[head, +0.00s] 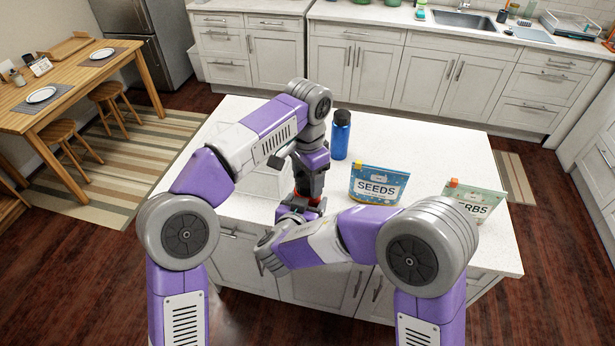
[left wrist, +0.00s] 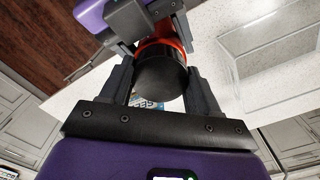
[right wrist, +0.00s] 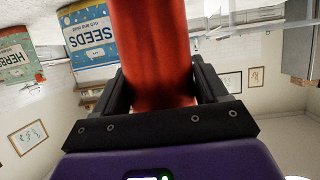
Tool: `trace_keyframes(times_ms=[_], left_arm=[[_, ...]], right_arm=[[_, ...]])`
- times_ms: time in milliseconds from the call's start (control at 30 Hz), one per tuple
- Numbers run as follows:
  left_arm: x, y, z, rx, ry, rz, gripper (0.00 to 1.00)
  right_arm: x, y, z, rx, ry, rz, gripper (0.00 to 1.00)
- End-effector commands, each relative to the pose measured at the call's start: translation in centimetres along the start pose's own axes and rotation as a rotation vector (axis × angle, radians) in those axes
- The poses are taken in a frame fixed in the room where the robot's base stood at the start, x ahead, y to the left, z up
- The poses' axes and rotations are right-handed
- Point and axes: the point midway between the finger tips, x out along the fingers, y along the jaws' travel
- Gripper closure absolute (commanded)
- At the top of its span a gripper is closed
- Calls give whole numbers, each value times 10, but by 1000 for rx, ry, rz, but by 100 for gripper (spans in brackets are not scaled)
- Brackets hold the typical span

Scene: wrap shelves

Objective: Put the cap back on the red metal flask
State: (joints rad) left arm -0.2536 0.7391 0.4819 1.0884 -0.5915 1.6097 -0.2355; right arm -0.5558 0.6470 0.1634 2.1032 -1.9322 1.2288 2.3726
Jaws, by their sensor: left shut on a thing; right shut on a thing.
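The red metal flask (right wrist: 152,50) is upright between the fingers of my right gripper (right wrist: 158,92), which is shut on it. In the head view only slivers of the red flask (head: 316,201) show between my grippers. My left gripper (left wrist: 162,88) is shut on the black cap (left wrist: 162,78), one finger on each side. In the left wrist view the cap lines up over the red flask (left wrist: 178,28), with red showing right behind its rim. I cannot tell whether the cap is seated or just above the mouth. My left gripper (head: 308,188) is above my right gripper (head: 298,210).
A blue bottle (head: 341,138) with a black lid stands behind on the white island (head: 430,150). A SEEDS pouch (head: 377,186) and a HERBS pouch (head: 473,203) stand to the right. A clear tray (head: 262,184) lies left of the grippers. The island's back right is clear.

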Motion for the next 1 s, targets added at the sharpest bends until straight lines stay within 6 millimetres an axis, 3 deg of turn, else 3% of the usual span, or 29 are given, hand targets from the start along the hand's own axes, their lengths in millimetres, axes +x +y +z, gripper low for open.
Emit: trace_keyframes(times_ms=[200,233,400,667,1000], left_arm=[[0,-1,0,-2,0,-1,75],[0,-1,0,-2,0,-1,36],[0,0,0,-3,0,-1,13],[-2,0,0,-3,1,-1,13],[-40,0,-1,-4,2,0,13]], right_arm=[[0,0,-1,1,2,0,100],[0,0,-1,1,2,0,100],[0,0,-1,1,2,0,100],[0,0,-1,1,2,0,100],[0,0,-1,1,2,0,100]])
